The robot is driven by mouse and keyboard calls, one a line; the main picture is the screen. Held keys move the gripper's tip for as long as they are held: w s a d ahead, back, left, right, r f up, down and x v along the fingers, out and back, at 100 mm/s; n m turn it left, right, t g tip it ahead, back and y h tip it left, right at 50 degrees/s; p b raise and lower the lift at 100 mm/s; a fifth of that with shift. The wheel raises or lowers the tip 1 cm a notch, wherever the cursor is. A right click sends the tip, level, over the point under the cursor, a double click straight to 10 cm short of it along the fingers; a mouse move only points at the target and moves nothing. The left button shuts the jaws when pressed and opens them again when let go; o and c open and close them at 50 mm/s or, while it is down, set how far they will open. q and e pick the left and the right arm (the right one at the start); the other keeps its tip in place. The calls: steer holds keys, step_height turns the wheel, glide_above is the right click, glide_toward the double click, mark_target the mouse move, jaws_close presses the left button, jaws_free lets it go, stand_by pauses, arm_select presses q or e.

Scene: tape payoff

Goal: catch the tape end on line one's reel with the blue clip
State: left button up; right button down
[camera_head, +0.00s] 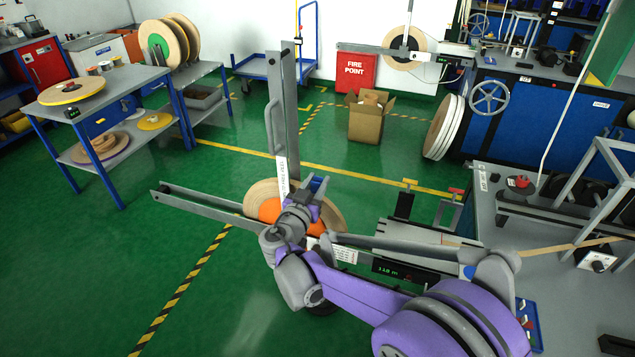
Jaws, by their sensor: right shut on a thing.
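Line one's reel (262,191) appears to be the tan tape disc with an orange centre, on the payoff arms near the middle of the view. My right gripper (314,192) is in front of this reel and covers part of it. It is shut on a small blue piece (320,184), which looks like the blue clip. The gripper's fingers are small here, and I cannot tell whether the clip touches the tape. The loose tape end is not distinguishable on the reel. My left gripper is not in view.
A grey upright payoff arm (284,110) stands behind the gripper, and a long grey arm (200,198) reaches left. A bench (485,215) with machinery fills the right. A cardboard box (367,118) stands behind. Green floor is free at left.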

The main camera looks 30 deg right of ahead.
steer(key=shift+w+r+p, duration=0.1)
steer(key=shift+r+p, duration=2.8)
steer(key=shift+r, duration=1.1)
steer(key=shift+f, duration=0.1)
